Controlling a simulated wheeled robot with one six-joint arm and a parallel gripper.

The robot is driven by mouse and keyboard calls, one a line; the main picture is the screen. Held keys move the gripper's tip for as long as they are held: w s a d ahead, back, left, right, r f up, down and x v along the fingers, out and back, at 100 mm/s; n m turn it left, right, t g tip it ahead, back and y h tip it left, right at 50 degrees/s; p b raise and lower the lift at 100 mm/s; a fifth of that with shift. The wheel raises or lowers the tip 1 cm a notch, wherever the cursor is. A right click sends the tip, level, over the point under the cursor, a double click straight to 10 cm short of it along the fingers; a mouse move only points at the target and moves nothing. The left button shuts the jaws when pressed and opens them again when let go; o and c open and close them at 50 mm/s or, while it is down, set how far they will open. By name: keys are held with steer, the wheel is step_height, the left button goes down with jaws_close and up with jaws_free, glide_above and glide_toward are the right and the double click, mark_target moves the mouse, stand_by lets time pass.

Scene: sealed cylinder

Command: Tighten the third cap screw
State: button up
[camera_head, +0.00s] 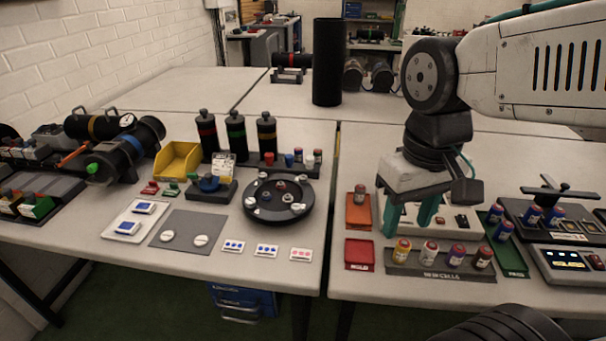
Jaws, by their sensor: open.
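A round black disc (262,213), which looks like the cylinder's end cap, lies on the left table. Several small silver-white pieces, apparently cap screws, sit around it, one of them near its front edge (267,210); a small reddish piece (280,185) is near the middle. I cannot tell which screw is the third or how deep each one sits. My gripper (404,222) is over the right table, well to the right of the disc. Its green fingers point down, apart, with no held object visible. A white-and-dark device behind the fingers is partly hidden.
A labelled rack (440,277) of small cells stands just in front of my gripper. Red (360,254) and orange (358,212) trays lie to its left, a green tray (513,262) to its right. Three bottles and a tall black cylinder (328,62) stand behind the disc.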

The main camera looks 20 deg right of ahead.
steer(key=w+f+n+g, duration=0.2)
steer(key=w+f+n, duration=0.1)
steer(key=w, duration=1.2)
steer(key=n+t, duration=0.2)
steer(key=n, duration=1.3)
glide_above(303, 177)
step_height(303, 177, down, 9)
steer(key=shift+r, duration=0.15)
steer(key=shift+n, duration=0.3)
steer(key=shift+w+n, duration=0.1)
steer(key=shift+n, duration=0.2)
steer(key=shift+f, duration=0.35)
step_height(303, 177, down, 7)
steer(key=shift+f, duration=0.1)
steer(key=shift+c, duration=0.4)
